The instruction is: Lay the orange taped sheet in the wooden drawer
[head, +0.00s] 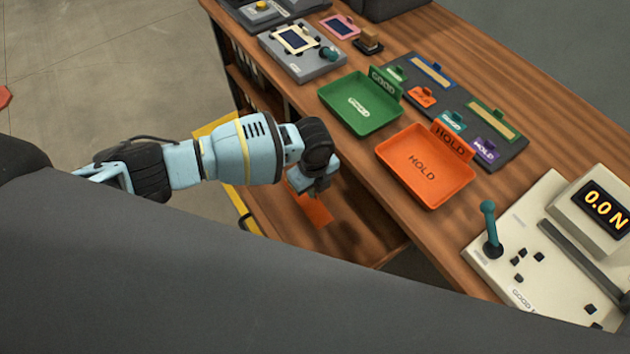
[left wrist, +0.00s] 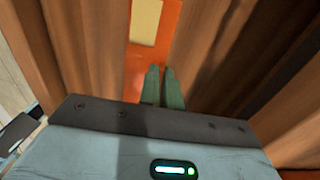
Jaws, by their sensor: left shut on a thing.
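The orange sheet (head: 313,209) shows below my left gripper (head: 312,191) in the head view, over the inside of the open wooden drawer (head: 355,240). In the left wrist view the orange sheet (left wrist: 153,57) carries a pale yellow tape patch (left wrist: 146,20). The fingers of my left gripper (left wrist: 163,72) are shut on the sheet's near end, between brown wooden surfaces. I cannot tell whether the sheet touches the drawer floor. My arm hides part of the drawer. My right gripper is not in view.
On the bench stand a green GOOD tray (head: 345,119) and an orange HOLD tray (head: 410,188). A dark board with several coloured tags (head: 490,151) lies behind them. A force gauge (head: 598,209) with a lever stands at right. The drawer has a yellow edge (head: 238,202).

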